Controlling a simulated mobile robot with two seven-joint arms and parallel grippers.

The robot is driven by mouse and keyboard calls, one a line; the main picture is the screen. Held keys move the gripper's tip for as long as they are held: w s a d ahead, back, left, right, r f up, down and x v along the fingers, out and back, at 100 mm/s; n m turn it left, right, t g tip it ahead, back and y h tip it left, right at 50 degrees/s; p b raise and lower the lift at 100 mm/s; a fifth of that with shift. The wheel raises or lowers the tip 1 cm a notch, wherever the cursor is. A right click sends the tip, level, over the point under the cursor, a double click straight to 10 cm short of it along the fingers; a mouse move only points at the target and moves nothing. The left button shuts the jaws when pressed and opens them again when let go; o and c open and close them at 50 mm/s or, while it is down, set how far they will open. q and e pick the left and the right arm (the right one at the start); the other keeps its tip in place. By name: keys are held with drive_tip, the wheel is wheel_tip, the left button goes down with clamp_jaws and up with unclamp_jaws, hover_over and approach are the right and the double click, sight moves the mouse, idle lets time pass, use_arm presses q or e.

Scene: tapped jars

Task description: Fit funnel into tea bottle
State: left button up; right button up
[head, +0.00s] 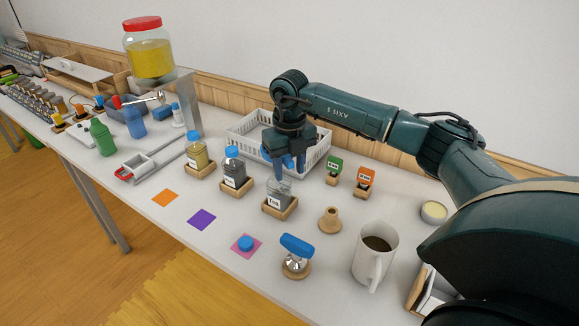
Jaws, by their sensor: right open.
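The tea bottle (277,204), a clear jar labelled "Tea", stands upright in a square wooden holder in the middle of the table. No blue cap shows on it. A clear grey flared piece (279,184) shows at its mouth and looks like the funnel. I cannot tell for sure, nor how deep it sits. My right gripper (288,169) points down just above the bottle's mouth, blue fingers open. I cannot tell whether the fingers touch the clear piece. A blue cap (245,243) lies on a pink square in front. My left gripper is out of view.
Two capped jars (235,172) (200,155) stand left of the tea bottle. A white basket (318,152) is behind.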

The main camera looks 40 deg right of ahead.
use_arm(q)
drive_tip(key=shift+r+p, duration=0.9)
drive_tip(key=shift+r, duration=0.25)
use_arm(e)
drive_tip(key=shift+r, duration=1.35)
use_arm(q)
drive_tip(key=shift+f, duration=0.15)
use_arm(e)
wheel_tip(320, 180, up, 3)
drive_tip(key=shift+f+b, duration=0.2)
drive_tip(key=shift+b, duration=0.15)
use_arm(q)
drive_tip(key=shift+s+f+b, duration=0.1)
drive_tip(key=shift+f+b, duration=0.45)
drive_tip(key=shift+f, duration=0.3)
use_arm(e)
wheel_tip(320, 180, up, 10)
drive_tip(key=shift+r, duration=0.25)
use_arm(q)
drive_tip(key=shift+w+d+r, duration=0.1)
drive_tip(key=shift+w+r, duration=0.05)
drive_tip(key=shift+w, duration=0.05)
